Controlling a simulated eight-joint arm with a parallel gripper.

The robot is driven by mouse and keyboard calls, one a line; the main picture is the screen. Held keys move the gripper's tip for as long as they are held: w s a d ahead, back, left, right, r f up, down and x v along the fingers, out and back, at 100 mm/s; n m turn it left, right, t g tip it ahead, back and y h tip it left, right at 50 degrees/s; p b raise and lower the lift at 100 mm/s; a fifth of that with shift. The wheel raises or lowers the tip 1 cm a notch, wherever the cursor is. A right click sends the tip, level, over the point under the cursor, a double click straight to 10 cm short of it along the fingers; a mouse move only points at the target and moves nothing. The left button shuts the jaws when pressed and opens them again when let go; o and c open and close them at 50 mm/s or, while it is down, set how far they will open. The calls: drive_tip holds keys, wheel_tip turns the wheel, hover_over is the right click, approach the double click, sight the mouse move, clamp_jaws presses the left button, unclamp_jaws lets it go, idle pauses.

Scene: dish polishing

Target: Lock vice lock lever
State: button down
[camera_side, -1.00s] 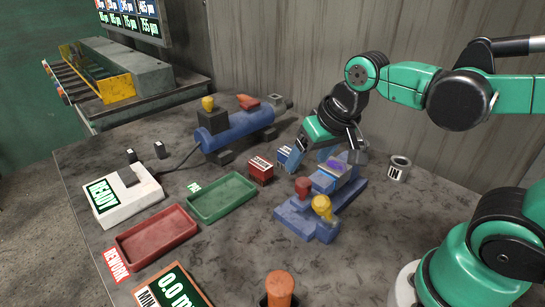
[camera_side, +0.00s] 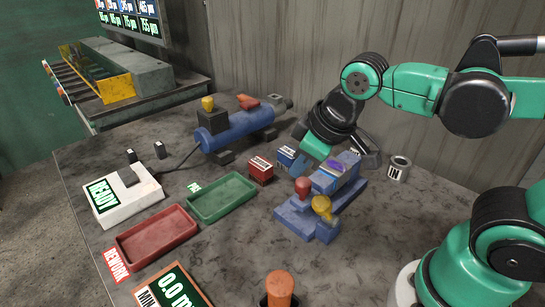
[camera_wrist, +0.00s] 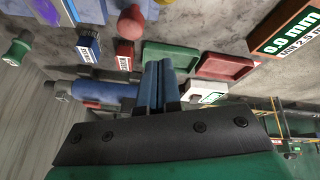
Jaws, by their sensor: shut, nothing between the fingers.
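The blue vice (camera_side: 294,219) stands on the table at the centre of the side view. A purple-topped workpiece (camera_side: 336,166) sits at its upper end. A red knob (camera_side: 303,187) and a yellow knob (camera_side: 322,207) rise from its near end; I cannot tell which belongs to the lock lever. The red knob also shows in the wrist view (camera_wrist: 131,22). My gripper (camera_side: 297,166) is just behind and left of the vice, apart from both knobs. In the wrist view its blue fingers (camera_wrist: 160,82) are shut together and empty.
A red block (camera_side: 260,170) and a blue block (camera_side: 287,155) stand left of the vice. The green tray (camera_side: 252,184), red tray (camera_side: 193,223) and blue polisher (camera_side: 240,126) are farther left. The IN cup (camera_side: 398,168) is at right. An orange knob (camera_side: 280,283) stands in front.

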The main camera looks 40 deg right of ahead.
sight(325, 211)
drive_tip(key=s+a+r+n+g+h, duration=0.2)
drive_tip(key=a+n+g, duration=0.1)
drive_tip(key=a+n, duration=0.4)
drive_tip(key=shift+s+r+n, duration=0.35)
drive_tip(key=shift+s+n, duration=0.05)
drive_tip(key=shift+n, duration=0.6)
drive_tip(key=x, duration=1)
drive_tip(key=shift+s+d+r, duration=0.4)
drive_tip(key=shift+s+d, duration=0.15)
drive_tip(key=shift+d, duration=0.25)
drive_tip(key=shift+s+d+r, duration=0.45)
drive_tip(key=shift+s+d, duration=0.1)
drive_tip(key=shift+d, duration=0.3)
drive_tip(key=shift+d, duration=0.1)
drive_tip(key=shift+d+r+g+y, duration=0.15)
drive_tip(key=shift+r+g+y, duration=0.05)
drive_tip(key=shift+g+y, duration=0.1)
